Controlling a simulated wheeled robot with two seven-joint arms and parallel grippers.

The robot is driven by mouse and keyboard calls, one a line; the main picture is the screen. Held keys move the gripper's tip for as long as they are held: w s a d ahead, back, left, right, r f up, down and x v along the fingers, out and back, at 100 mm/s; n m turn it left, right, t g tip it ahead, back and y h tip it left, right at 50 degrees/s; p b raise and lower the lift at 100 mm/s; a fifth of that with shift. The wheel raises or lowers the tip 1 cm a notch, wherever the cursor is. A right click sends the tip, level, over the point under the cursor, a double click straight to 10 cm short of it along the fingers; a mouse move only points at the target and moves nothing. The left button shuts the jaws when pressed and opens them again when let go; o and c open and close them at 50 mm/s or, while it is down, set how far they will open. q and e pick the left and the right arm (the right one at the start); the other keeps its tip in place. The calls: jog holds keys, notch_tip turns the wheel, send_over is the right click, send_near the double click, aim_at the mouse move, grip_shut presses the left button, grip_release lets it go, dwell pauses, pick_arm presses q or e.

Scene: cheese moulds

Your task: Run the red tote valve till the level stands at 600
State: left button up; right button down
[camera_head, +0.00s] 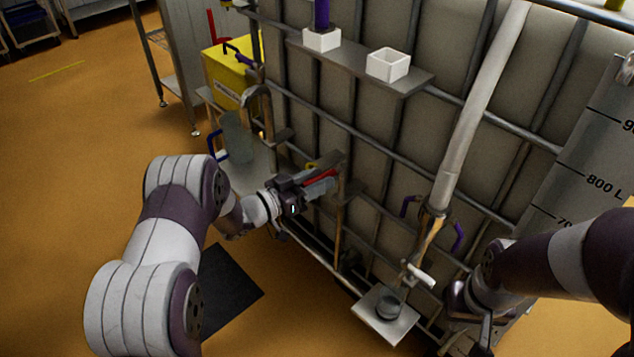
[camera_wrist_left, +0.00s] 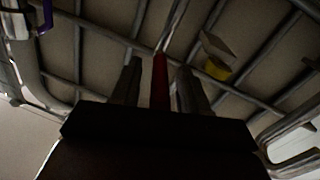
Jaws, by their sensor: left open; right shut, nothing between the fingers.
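The red valve handle (camera_head: 320,176) is low on the front of the caged tote (camera_head: 405,150). My left gripper (camera_head: 318,184) is at it, with open fingers. In the left wrist view the red handle (camera_wrist_left: 160,82) stands between the two fingers of the left gripper (camera_wrist_left: 160,88), with a gap on each side. The level scale (camera_head: 590,150) at the right shows 800 L and parts of the marks above and below. Its lower part, where 600 would be, is hidden by my right arm; I cannot make out the level. My right gripper (camera_head: 468,304) is shut and empty.
A white hose (camera_head: 480,110) runs down the tote to a pipe with purple handles (camera_head: 457,237) and a white lever (camera_head: 420,274), above a small plate (camera_head: 402,322). A shelf (camera_head: 408,82) holds white square cups (camera_head: 388,64). A yellow bin (camera_head: 228,75) stands behind.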

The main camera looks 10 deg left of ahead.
pick_arm(q)
jog(key=shift+w+d, duration=0.1)
grip_shut()
jog(key=m+g+h, duration=0.1)
jog(key=g, duration=0.1)
jog(key=w+a+m+g+h, duration=0.1)
jog(key=m+g, duration=0.1)
jog(key=w+m+g+h+b, duration=0.1)
jog(key=g, duration=0.1)
jog(key=shift+w+a+m+h, duration=0.2)
jog(key=shift+a+m+h, duration=0.1)
jog(key=shift+h, duration=0.1)
grip_release()
